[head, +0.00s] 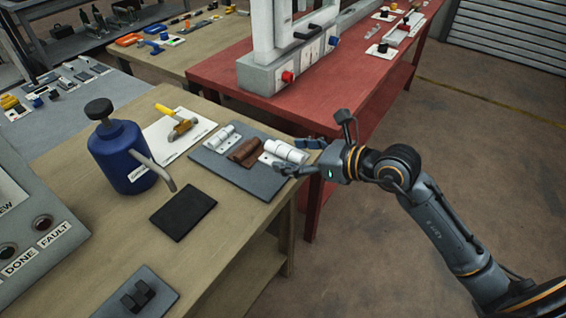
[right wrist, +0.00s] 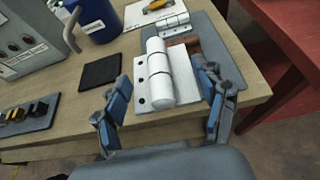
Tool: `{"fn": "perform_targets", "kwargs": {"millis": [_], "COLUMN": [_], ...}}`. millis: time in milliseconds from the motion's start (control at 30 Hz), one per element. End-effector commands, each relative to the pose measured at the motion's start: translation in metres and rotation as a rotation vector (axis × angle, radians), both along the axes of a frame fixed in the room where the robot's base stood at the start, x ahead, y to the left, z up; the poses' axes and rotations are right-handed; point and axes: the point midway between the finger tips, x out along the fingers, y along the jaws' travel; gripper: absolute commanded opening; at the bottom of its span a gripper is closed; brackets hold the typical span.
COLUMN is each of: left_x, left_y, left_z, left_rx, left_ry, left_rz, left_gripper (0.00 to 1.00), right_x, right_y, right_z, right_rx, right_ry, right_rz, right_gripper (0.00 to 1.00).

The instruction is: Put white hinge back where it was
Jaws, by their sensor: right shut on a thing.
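A larger white hinge (head: 285,150) is at the right end of the grey mat (head: 250,182) in the head view. It also shows in the right wrist view (right wrist: 158,75), with its barrel and a flat plate with holes. My right gripper (head: 289,156) reaches in from the right and is shut on this hinge, with one finger on each side. A brown hinge (head: 243,151) and a smaller white hinge (head: 221,138) lie to its left on the mat. The brown hinge is mostly hidden in the right wrist view. My left gripper is not in view.
A blue can with a spout (head: 119,155), a black pad (head: 183,212) and a yellow-handled tool on a white sheet (head: 167,148) are on the wooden table. A red table (head: 225,66) with a white machine stands behind. Open floor lies to the right.

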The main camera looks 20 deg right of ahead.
Motion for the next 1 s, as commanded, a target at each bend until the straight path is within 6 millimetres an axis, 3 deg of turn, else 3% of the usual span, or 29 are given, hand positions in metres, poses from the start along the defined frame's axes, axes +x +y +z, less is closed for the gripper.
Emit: {"fn": "perform_targets", "kwargs": {"millis": [67, 200, 333, 533, 733, 1000], "left_x": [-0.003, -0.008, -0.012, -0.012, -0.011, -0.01], "left_y": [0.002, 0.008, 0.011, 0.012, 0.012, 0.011], "left_z": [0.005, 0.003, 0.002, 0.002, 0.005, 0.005], "left_rx": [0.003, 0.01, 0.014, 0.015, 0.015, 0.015], "left_ry": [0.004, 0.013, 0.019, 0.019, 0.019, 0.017], "left_rz": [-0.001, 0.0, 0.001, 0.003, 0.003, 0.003], "left_gripper": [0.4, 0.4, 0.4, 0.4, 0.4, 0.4], "right_x": [0.021, 0.042, 0.055, 0.066, 0.065, 0.065], "right_y": [0.0, 0.0, 0.001, 0.0, 0.001, 0.0], "right_z": [-0.007, -0.038, -0.054, -0.068, -0.094, -0.097], "right_rx": [0.004, 0.003, 0.002, 0.002, 0.002, 0.0], "right_ry": [0.001, 0.002, -0.001, 0.001, 0.002, -0.001], "right_rz": [-0.002, -0.002, 0.0, 0.0, 0.001, 0.001], "right_gripper": [0.33, 0.33, 0.33, 0.33, 0.33, 0.33]}}
